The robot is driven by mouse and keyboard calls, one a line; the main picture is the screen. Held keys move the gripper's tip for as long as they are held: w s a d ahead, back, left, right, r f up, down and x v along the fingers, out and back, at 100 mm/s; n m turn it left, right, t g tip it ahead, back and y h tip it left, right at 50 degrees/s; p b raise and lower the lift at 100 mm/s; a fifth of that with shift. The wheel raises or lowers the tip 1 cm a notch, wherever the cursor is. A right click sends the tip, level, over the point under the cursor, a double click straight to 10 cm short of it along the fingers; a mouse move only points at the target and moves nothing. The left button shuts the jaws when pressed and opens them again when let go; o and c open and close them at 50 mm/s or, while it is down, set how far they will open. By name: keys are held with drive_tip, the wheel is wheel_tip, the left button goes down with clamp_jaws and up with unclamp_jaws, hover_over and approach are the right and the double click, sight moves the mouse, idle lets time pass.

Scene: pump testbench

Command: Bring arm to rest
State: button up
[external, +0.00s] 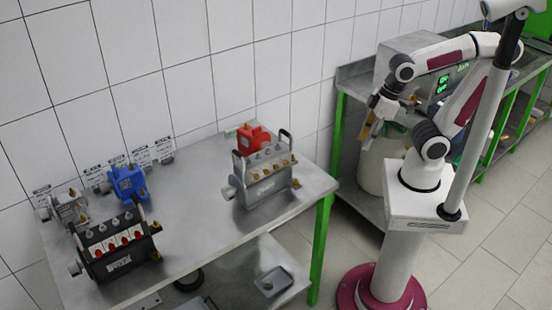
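My arm stands on its white and purple pedestal at the right in the external view. It is folded, with its forearm reaching left above a white drum. My gripper (372,122) hangs at the end of the arm, pointing down and left, beside the machine with the green display. Tan and yellowish parts show at its tip. They are too small to tell whether they are fingers or a held thing. The gripper is clear of the steel table with the pumps.
A steel table (215,222) carries a black pump unit (118,245), a grey pump unit (262,180), a red pump (253,139), a blue pump (128,182) and a small grey pump (70,208). A white drum (372,165) and a machine (440,88) stand near my gripper. A tiled wall is behind.

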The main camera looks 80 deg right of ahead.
drive_tip(key=d+r, duration=0.1)
drive_tip(key=d+r+m+t, duration=0.1)
drive_tip(key=d, duration=0.1)
drive_tip(key=s+d+r+m+t, duration=0.1)
drive_tip(key=shift+d+r+h, duration=0.3)
drive_tip(key=shift+r+h, duration=0.05)
drive_tip(key=shift+h, duration=0.05)
idle(2.7)
